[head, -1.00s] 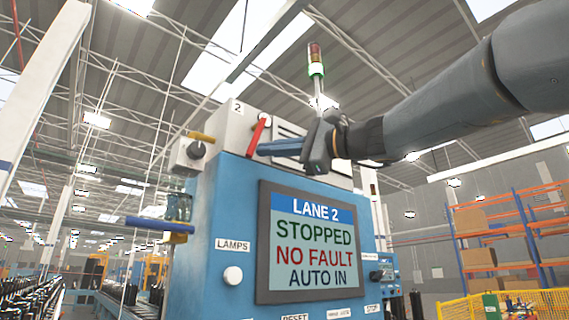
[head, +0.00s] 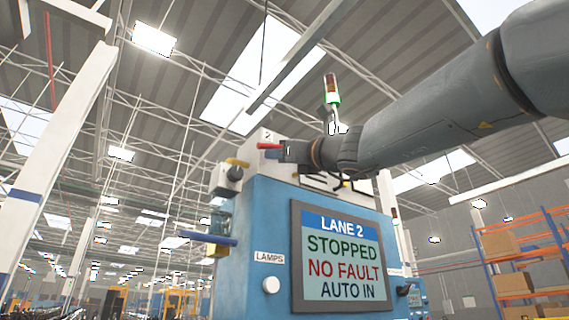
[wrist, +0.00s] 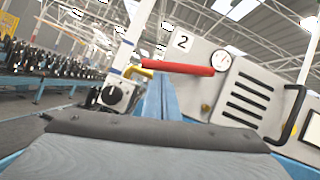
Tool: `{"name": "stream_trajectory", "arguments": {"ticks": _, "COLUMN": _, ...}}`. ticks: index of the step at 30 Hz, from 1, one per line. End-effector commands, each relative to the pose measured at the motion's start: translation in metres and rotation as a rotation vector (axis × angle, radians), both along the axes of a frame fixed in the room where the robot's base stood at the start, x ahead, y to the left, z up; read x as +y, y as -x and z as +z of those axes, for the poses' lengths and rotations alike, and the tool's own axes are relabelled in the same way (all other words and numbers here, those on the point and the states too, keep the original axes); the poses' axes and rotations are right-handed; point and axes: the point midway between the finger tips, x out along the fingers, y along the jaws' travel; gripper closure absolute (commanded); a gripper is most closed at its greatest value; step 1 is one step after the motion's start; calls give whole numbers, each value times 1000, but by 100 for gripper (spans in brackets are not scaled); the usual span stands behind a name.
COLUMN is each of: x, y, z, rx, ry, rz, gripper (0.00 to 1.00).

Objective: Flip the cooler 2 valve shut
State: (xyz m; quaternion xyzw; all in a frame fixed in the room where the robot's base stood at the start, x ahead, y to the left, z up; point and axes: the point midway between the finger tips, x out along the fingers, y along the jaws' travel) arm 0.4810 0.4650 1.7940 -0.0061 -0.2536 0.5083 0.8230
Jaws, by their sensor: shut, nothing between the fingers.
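The cooler 2 valve is on the pale upper box, with a red lever (head: 270,146) beside a plate marked 2 (head: 268,134). In the wrist view the red lever (wrist: 178,68) lies nearly level, pointing left from its round pivot (wrist: 222,61). My gripper (head: 287,150) is shut and empty, at the front of the box right by the lever. In the wrist view its blue fingers (wrist: 159,98) end just below the lever's middle; I cannot tell whether they touch. In the head view my arm and gripper hide the pivot.
A yellow handle (head: 237,162) and a dark knob (head: 235,174) sit left of the lever. A blue handle (head: 208,239) juts out lower left. The screen (head: 342,258) reads stopped, no fault. A black bracket (wrist: 292,115) stands out to the right of the vents.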

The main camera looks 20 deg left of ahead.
Motion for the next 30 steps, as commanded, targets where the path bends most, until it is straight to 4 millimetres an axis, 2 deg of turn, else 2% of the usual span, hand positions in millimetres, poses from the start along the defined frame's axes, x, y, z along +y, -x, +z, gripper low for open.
{"name": "stream_trajectory", "arguments": {"ticks": 8, "x": 2, "y": 7, "z": 14, "rx": 166, "ry": -99, "rz": -3, "gripper": 100}}
{"name": "stream_trajectory", "arguments": {"ticks": 30, "x": 6, "y": 12, "z": 22, "rx": 160, "ry": -95, "rz": 0, "gripper": 100}}
